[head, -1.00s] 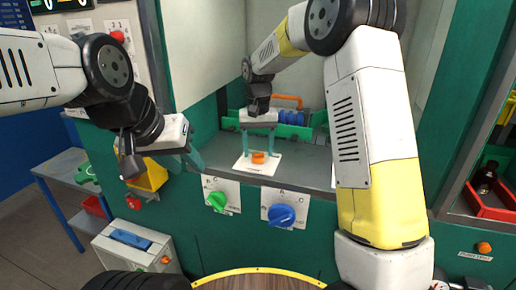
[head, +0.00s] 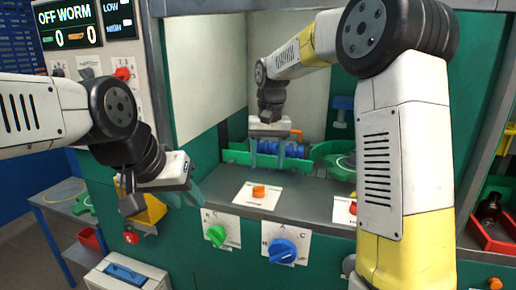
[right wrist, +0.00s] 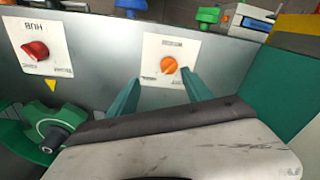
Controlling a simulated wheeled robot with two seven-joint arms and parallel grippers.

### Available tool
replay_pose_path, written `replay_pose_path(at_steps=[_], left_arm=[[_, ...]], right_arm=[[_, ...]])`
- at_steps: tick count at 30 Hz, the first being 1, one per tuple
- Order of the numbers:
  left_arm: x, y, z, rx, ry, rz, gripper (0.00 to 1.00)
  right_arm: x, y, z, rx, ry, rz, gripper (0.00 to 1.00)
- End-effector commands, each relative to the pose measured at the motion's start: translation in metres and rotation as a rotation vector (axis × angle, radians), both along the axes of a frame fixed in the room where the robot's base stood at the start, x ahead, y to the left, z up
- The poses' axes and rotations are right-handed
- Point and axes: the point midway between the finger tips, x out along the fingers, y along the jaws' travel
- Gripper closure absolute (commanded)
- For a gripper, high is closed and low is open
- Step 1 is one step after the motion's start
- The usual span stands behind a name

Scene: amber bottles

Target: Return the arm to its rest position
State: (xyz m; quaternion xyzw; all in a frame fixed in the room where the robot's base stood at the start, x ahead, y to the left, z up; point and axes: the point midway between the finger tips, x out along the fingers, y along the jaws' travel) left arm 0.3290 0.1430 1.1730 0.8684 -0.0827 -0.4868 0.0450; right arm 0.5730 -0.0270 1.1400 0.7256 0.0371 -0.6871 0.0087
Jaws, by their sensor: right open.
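My right gripper (head: 268,150) is open and empty in the head view. It is up inside the machine's recess, behind and above the small orange knob (head: 258,191) on its white plate. In the right wrist view, its two green fingers are spread apart (right wrist: 160,92), and the orange knob (right wrist: 168,65) shows beyond their tips, apart from them. My left gripper (head: 185,198) hangs at the left in front of the machine. Its green fingers show from the side, and I cannot tell the gap between them.
A green tray (head: 236,157) with blue rollers lies at the back of the recess. A green knob (head: 216,235) and blue knob (head: 282,250) are on the front panel. A red knob (right wrist: 35,50) shows in the wrist view. A red bin (head: 497,238) holds a dark bottle at right.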

Motion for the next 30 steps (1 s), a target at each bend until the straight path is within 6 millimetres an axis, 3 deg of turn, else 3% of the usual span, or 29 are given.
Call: replay_pose_path(at_steps=[3, 9, 13, 18, 24, 30], left_arm=[[0.000, 0.000, 0.000, 0.000, 0.000, 0.000, 0.64], [0.000, 0.000, 0.000, 0.000, 0.000, 0.000, 0.64], [0.000, 0.000, 0.000, 0.000, 0.000, 0.000, 0.64], [0.000, 0.000, 0.000, 0.000, 0.000, 0.000, 0.64], [0.000, 0.000, 0.000, 0.000, 0.000, 0.000, 0.64], [0.000, 0.000, 0.000, 0.000, 0.000, 0.000, 0.64]], right_arm=[[-0.035, -0.030, 0.029, 0.045, -0.070, -0.006, 0.42], [-0.102, -0.070, 0.055, 0.106, -0.196, -0.006, 0.42], [-0.148, -0.090, 0.059, 0.133, -0.284, -0.008, 0.42], [-0.202, -0.107, 0.051, 0.153, -0.391, -0.012, 0.42], [-0.237, -0.115, 0.037, 0.158, -0.471, -0.015, 0.42], [-0.245, -0.116, 0.032, 0.159, -0.488, -0.015, 0.42]])
